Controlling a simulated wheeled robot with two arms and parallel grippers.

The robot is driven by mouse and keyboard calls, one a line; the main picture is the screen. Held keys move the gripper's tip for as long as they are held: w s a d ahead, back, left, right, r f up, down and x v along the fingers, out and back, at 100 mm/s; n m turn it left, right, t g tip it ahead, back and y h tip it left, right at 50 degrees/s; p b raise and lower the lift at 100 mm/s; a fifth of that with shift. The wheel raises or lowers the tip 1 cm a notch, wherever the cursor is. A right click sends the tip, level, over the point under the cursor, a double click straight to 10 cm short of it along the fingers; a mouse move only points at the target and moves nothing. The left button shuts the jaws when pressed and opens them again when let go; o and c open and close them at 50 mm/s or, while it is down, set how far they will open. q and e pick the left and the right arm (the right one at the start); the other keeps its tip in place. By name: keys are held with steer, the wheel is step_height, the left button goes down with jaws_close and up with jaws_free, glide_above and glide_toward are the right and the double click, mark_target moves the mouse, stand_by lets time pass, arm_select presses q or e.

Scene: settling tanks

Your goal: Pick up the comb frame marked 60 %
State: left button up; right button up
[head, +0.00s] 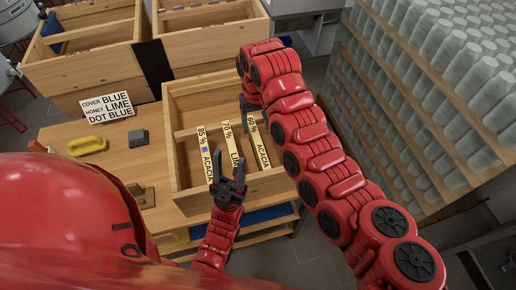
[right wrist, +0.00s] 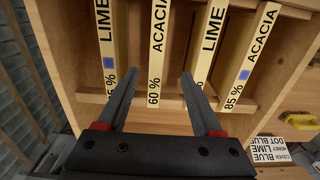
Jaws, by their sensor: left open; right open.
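The comb frame marked 60 % (head: 260,147), lettered ACACIA, sits in a wooden box (head: 170,125); it also shows in the right wrist view (right wrist: 158,40). To its left in the head view are the 70 % LIME frame (head: 231,145) and the 85 % ACACIA frame (head: 205,145), which has a blue dot. Another blue-dotted frame (right wrist: 108,40), its figure partly covered by a finger, shows only in the right wrist view. My right gripper (right wrist: 160,74) is open, its fingers appearing either side of the 60 % frame; contact cannot be told. My left gripper (head: 228,160) is open over the box's near side.
A sign (head: 106,105) reads COVER BLUE, HONEY LIME, DOT BLUE. A yellow object (head: 87,146) and a grey block (head: 138,138) lie on the wooden table left of the box. Wooden crates (head: 100,65) stand behind. A rack of jars (head: 430,110) rises at right.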

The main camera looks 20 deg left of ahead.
mark_target(258, 141)
step_height(258, 141, down, 4)
steer(key=shift+s+f+b, duration=0.1)
steer(key=shift+f+b, duration=0.05)
steer(key=shift+b, duration=0.15)
steer(key=shift+f, duration=0.1)
steer(key=shift+f+p, duration=0.1)
steer(key=shift+p, duration=0.3)
steer(key=f+p, duration=0.2)
steer(key=f, duration=0.1)
steer(key=shift+w+d+f+p, duration=0.1)
steer(key=shift+w+f+p, duration=0.2)
steer(key=shift+w, duration=0.1)
steer(key=shift+f, duration=0.6)
jaws_close()
